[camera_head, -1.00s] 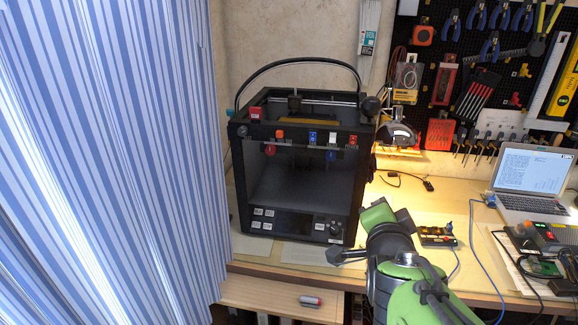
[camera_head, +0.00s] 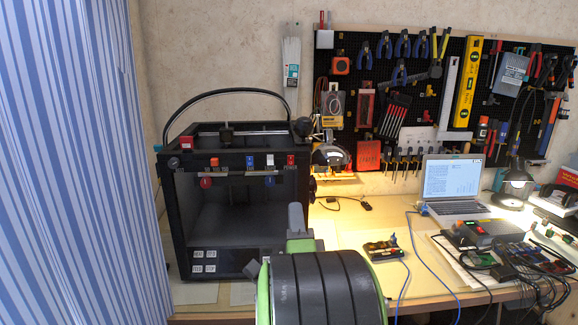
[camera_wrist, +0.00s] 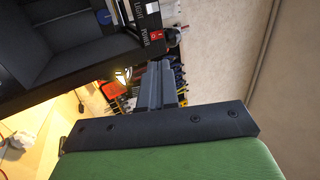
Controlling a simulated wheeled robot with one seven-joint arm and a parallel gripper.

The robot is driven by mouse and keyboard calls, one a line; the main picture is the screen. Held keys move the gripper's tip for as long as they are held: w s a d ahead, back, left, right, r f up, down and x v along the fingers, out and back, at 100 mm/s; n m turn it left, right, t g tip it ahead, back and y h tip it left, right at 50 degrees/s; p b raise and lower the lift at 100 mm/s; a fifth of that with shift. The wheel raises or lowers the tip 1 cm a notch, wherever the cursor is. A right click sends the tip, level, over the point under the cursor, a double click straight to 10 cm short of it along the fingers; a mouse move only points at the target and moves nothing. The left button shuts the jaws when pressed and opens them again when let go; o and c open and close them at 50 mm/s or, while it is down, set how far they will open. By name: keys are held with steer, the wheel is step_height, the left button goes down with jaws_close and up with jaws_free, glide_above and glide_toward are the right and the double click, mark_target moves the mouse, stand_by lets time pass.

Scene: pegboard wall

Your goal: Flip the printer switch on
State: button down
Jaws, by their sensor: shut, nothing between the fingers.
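The printer (camera_head: 220,262) is a black open-fronted box on the desk, left of the middle in the head view. A row of small coloured switches runs along its top front edge. The red switch (camera_head: 291,160) at the right end is labelled POWER. This red switch also shows in the wrist view (camera_wrist: 156,34), at the top middle beside its label. My gripper (camera_head: 296,215) is shut and empty, in front of the printer's right side and below the red switch. In the wrist view its closed fingers (camera_wrist: 158,75) are apart from the switch.
A striped curtain (camera_head: 75,170) hangs at the left. A pegboard with tools (camera_head: 440,60) is on the back wall. A laptop (camera_head: 452,182), a lamp (camera_head: 515,180), cables and electronics lie on the desk to the right. A hose arches over the printer.

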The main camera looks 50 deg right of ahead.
mark_target(291, 157)
steer(key=p+x, duration=0.9)
steer(key=x, duration=0.4)
steer(key=shift+s+r, duration=0.15)
steer(key=shift+r, duration=0.05)
steer(key=shift+w+d+p, duration=0.25)
steer(key=shift+d+p, duration=0.05)
steer(key=shift+p, duration=0.05)
steer(key=shift+r, duration=0.1)
